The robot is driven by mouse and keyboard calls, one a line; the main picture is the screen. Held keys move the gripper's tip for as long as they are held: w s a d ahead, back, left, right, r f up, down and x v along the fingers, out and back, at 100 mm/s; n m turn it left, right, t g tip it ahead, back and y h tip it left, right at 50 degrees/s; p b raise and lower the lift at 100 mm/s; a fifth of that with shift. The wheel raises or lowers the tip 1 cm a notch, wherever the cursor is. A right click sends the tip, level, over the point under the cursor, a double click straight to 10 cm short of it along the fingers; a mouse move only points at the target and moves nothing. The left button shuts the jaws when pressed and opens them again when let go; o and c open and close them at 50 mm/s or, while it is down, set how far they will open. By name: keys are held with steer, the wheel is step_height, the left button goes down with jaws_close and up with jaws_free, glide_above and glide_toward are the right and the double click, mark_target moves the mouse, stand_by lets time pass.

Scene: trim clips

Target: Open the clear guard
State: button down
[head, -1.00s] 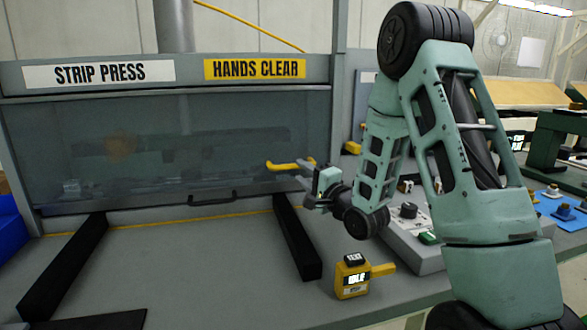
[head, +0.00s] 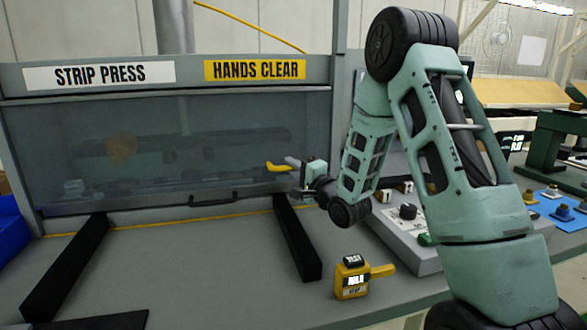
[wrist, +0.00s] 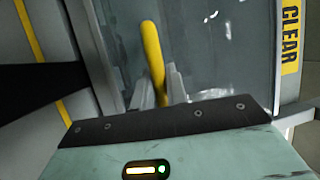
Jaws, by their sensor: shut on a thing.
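The clear guard (head: 180,150) is a tinted see-through pane across the front of the strip press. It is down, with a black handle (head: 213,199) at its lower edge. A yellow lever (head: 278,167) shows at the guard's right side, and it also shows in the wrist view (wrist: 152,50). My gripper (head: 293,172) is at the lever, right of and above the black handle. In the wrist view my fingers (wrist: 157,88) are shut on the lever, one on each side. How the lever is mounted is hidden.
Two black bars (head: 298,238) (head: 64,265) lie on the bench before the press. A yellow box with a small display (head: 352,277) stands at the front right. A grey control panel (head: 410,235) is below my arm. The middle bench is clear.

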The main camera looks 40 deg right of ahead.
step_height(320, 180, up, 19)
steer(key=p, duration=1)
steer(key=shift+p, duration=0.35)
steer(key=c, duration=1.4)
jaws_free()
steer(key=shift+s, duration=0.15)
steer(key=s+f+b, duration=0.3)
steer(key=s+b, duration=1.3)
steer(key=s, duration=0.1)
steer(key=shift+d, duration=0.15)
